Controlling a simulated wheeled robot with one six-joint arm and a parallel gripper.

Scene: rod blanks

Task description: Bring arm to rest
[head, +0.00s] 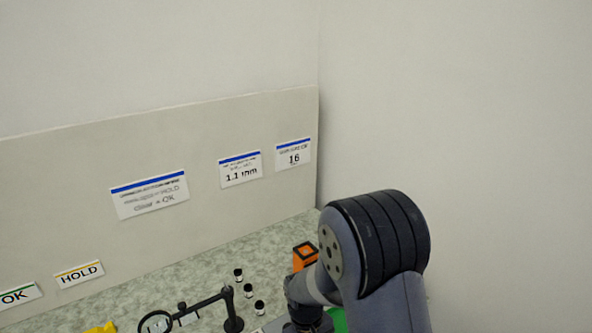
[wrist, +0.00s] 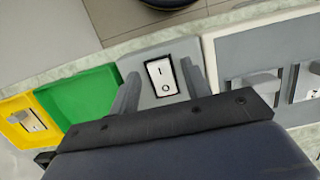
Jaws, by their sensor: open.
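My arm (head: 385,245) is bent at the right of the head view, its large dark-ribbed joint raised above the bench. The gripper end is not clearly visible there. In the wrist view my gripper (wrist: 160,88) is open, its two grey fingers apart with nothing held between them. Beyond and between the fingers shows a white rocker switch (wrist: 163,77) marked I and O on a grey plate. I cannot tell how far the fingertips are from it.
A green tray (wrist: 85,98) and a yellow tray (wrist: 20,122) lie left of the switch; a grey slotted holder (wrist: 275,65) lies right. On the bench stand a magnifier (head: 205,306), an orange block (head: 305,256) and several small black-and-white pieces (head: 248,290). A signed panel (head: 60,210) stands behind.

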